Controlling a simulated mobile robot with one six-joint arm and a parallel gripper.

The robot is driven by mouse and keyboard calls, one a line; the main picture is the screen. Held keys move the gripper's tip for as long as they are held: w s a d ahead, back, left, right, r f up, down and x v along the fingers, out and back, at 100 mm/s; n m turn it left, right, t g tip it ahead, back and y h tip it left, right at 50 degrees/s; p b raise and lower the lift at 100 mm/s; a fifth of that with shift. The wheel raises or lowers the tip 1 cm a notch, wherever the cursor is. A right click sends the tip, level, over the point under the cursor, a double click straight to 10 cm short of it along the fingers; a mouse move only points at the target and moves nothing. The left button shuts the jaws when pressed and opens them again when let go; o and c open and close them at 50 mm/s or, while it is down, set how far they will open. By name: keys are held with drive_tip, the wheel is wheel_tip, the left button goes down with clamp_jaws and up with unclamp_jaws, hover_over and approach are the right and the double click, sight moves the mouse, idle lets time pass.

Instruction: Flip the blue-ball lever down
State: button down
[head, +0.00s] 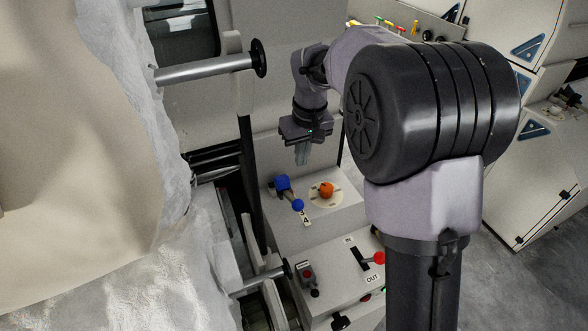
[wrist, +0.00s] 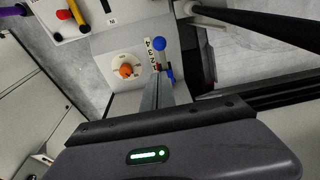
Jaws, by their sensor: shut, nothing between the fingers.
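The blue-ball lever has a blue ball (head: 298,205) and a blue hub (head: 282,183) on a pale sloped panel, beside a small label plate. In the head view the ball is below and right of the hub. In the wrist view the ball (wrist: 159,43) shows beyond the fingertips, with the hub (wrist: 169,73) close beside them and partly hidden. My gripper (head: 303,160) is shut and empty, pointing down above the panel, behind and above the lever in the head view. Its fingers (wrist: 157,80) are together. I cannot tell whether they touch the hub.
An orange knob (head: 326,189) on a round cream dial sits right of the blue lever. A red-ball lever (head: 378,258) with IN and OUT labels is on the nearer panel. A metal roller bar (head: 205,68) and white fibre web (head: 130,250) lie to the left.

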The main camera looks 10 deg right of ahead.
drive_tip(key=b, duration=0.2)
hover_over(299, 200)
drive_tip(key=f, duration=0.6)
drive_tip(key=w+f, duration=0.1)
drive_tip(key=f, duration=0.3)
drive_tip(key=shift+a, duration=0.1)
drive_tip(key=shift+s+f+b, duration=0.3)
drive_tip(key=shift+f, duration=0.65)
drive_tip(key=shift+s+f+b, duration=0.25)
drive_tip(key=shift+f+b, duration=0.05)
drive_tip(key=shift+f, duration=0.6)
drive_tip(key=shift+f, duration=0.1)
